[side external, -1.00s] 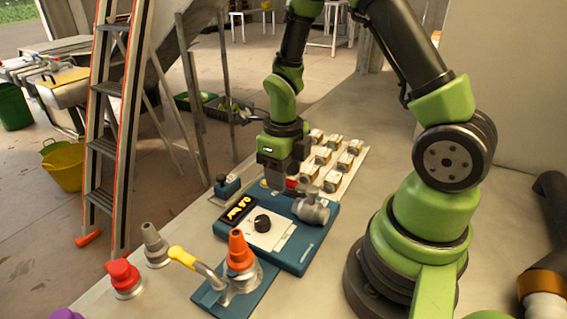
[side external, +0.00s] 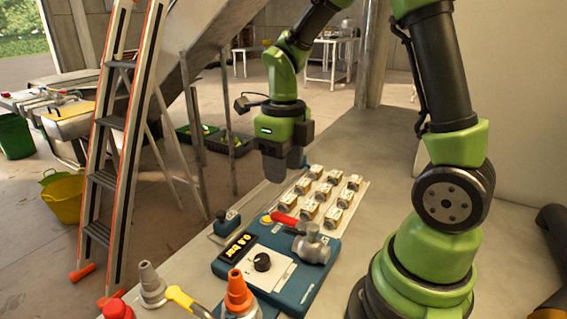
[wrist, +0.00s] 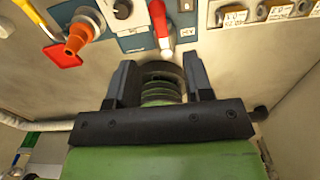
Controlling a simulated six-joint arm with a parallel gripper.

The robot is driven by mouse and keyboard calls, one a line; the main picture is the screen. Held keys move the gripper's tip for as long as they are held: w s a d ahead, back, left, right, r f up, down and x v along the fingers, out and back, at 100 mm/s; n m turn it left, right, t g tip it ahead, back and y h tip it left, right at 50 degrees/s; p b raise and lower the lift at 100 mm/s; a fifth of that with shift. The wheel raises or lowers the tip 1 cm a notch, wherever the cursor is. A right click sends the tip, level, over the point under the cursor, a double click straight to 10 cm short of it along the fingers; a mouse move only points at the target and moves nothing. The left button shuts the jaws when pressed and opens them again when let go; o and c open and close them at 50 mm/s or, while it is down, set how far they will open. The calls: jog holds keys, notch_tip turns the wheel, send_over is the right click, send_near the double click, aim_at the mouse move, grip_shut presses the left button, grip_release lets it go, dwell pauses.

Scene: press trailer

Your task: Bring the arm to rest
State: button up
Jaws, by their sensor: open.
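My gripper (side external: 284,172) hangs fingers-down above the back of the blue control box (side external: 308,283), apart from it. In the wrist view its two dark fingers (wrist: 160,80) stand apart with no object held between them. The red valve lever (side external: 284,219) lies below the gripper, on the metal valve (side external: 312,246) mounted on the box. The lever also shows beyond the fingers in the wrist view (wrist: 158,15). Nothing touches the gripper.
Several small labelled blocks (side external: 323,191) stand on a board right of the gripper. An orange-topped fitting (side external: 237,293) stands in front. The counter behind the blocks is clear.

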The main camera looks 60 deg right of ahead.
jog(key=shift+r, duration=0.1)
jog(key=s+a+r+n+t+y, duration=0.1)
jog(key=s+a+r+n+t, duration=0.2)
jog(key=n, duration=1.3)
jog(key=s+a+r+n+t+y, duration=0.1)
jog(key=s+a+r+n+t, duration=0.3)
jog(key=n, duration=1.2)
jog(key=s+a+r, duration=0.1)
jog(key=s+r, duration=0.2)
jog(key=r, duration=0.1)
jog(key=shift+s+r, duration=0.2)
jog(key=shift+r, duration=0.15)
jog(key=shift+d, duration=0.1)
